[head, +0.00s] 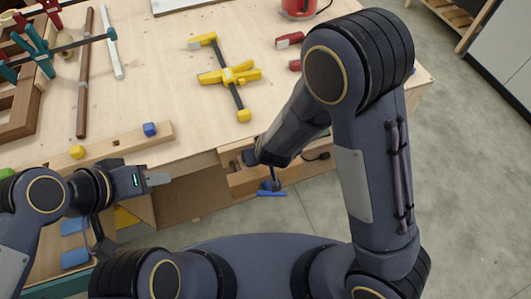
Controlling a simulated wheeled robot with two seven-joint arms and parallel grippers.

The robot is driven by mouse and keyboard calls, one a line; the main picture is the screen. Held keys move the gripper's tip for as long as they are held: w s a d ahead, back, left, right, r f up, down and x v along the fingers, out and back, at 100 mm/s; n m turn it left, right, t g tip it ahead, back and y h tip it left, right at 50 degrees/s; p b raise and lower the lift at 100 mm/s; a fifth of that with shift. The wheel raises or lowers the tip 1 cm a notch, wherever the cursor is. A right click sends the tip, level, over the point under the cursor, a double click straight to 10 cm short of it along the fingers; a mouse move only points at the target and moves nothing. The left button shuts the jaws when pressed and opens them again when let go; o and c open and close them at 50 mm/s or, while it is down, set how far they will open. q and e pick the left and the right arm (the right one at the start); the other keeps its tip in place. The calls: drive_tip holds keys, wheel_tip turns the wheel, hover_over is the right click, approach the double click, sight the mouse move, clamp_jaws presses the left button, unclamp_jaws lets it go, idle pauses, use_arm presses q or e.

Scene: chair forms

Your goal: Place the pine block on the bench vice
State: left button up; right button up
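The bench vice, with wooden jaws (247,182) and a blue handle (271,193), is at the front edge of the workbench. My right arm reaches down over it from the right; its wrist covers part of the vice, and its fingers are mostly hidden. I cannot tell whether the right gripper is open or holds anything. I cannot pick out the pine block with certainty; it may be hidden behind the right wrist. My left gripper (158,179) is left of the vice, beside the bench's front edge. A pale fingertip shows, but its opening is unclear.
The pale workbench top (165,85) carries a yellow clamp (229,75), a long brown rod (85,75) and red-and-teal clamps (40,50) at far left. A pale wooden strip (115,147) with blue and yellow knobs lies near the front edge. The bench's middle is mostly clear.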

drive_tip(key=shift+a+f, duration=0.1)
drive_tip(key=shift+f, duration=0.55)
drive_tip(key=shift+s+a+r, duration=0.1)
drive_tip(key=shift+a+r, duration=0.05)
drive_tip(key=shift+r, duration=0.1)
drive_tip(key=shift+f, duration=0.2)
drive_tip(key=o, duration=1)
use_arm(q)
drive_tip(key=shift+f, duration=0.6)
drive_tip(key=shift+r, duration=0.1)
use_arm(e)
drive_tip(key=shift+r, duration=0.15)
drive_tip(key=shift+r, duration=0.35)
use_arm(q)
wheel_tip(320, 180, up, 5)
drive_tip(key=p, duration=0.5)
use_arm(e)
drive_tip(key=v, duration=1.1)
drive_tip(key=shift+r, duration=0.2)
